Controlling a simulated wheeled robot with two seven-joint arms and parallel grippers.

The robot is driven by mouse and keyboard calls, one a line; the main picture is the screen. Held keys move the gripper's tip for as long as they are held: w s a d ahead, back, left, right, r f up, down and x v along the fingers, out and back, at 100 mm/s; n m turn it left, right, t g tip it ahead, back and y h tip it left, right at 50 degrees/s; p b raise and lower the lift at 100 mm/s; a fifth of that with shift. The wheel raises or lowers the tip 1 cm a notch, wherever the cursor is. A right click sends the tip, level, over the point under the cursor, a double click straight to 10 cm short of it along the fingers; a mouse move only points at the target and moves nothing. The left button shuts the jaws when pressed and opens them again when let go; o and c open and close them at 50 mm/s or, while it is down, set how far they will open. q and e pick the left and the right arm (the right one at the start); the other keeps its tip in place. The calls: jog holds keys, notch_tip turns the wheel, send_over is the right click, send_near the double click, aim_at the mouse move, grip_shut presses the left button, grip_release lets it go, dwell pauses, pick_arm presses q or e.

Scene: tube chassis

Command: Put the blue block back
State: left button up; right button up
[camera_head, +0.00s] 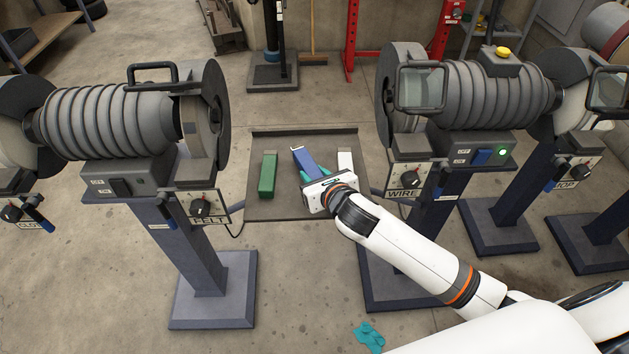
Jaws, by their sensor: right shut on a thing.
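The blue block (303,159) is in the middle of the dark tray (285,212) between the two grinders, slanted, with a pale end at the back. My right gripper (314,174) reaches in from the lower right and is shut on the blue block's near part. The gripper body hides the block's near end, and I cannot tell whether the block touches the tray. Teal parts show around the grip. A green block (268,175) is at the left of the tray and a white block (345,161) at the right. My left gripper is not in view.
A grinder (120,120) on a pedestal stands left of the tray, and another grinder (470,95) with a lit green light stands right. Their control boxes flank the tray closely. A teal cloth (368,336) lies on the floor in front. A red frame (352,40) stands behind.

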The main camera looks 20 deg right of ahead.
jog(key=shift+f, duration=0.75)
jog(key=o, duration=1)
jog(key=shift+f, duration=0.2)
jog(key=shift+r, duration=0.15)
jog(key=v, duration=1.2)
jog(key=shift+p, duration=0.3)
